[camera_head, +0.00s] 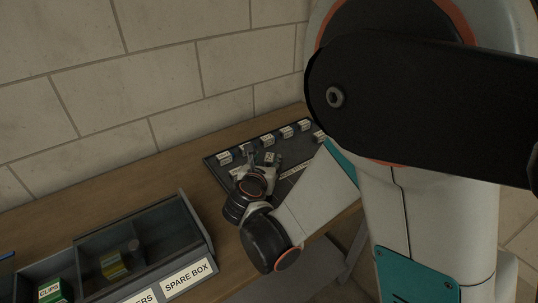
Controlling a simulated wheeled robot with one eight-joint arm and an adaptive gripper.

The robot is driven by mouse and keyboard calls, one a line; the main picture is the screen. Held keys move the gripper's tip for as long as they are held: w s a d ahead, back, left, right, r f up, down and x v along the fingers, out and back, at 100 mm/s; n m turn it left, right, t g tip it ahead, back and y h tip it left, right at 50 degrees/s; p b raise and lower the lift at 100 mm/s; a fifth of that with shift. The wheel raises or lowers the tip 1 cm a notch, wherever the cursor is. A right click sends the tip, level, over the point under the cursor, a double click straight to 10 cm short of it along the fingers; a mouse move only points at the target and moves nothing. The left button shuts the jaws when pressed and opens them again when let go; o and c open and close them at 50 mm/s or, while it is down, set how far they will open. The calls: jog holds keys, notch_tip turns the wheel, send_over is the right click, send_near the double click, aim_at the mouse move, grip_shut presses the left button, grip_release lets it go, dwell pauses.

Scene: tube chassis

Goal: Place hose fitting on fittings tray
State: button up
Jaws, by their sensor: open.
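The dark tray (213,164) lies on the bench by the wall, with small white labelled blocks in a row along its far edge. I cannot read its label. My gripper (260,157) is over the left part of this tray, pointing away from me, with its fingers apart. A small pale piece shows near the fingertips; I cannot tell whether it is a block on the tray or the hose fitting. I cannot make out the hose fitting for certain. My wrist and arm hide much of the tray's near and right side.
A dark divided bin (196,222) labelled "SPARE BOX" stands at the front left. It holds a small yellowish banded item (114,266) and a green "CLIPS" box (51,291). Bare wooden bench (150,176) lies between bin and wall. The brick wall (150,75) stands behind.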

jog(key=p+v, duration=0.1)
jog(key=v, duration=0.5)
jog(key=shift+r, duration=0.2)
jog(key=shift+w, duration=0.1)
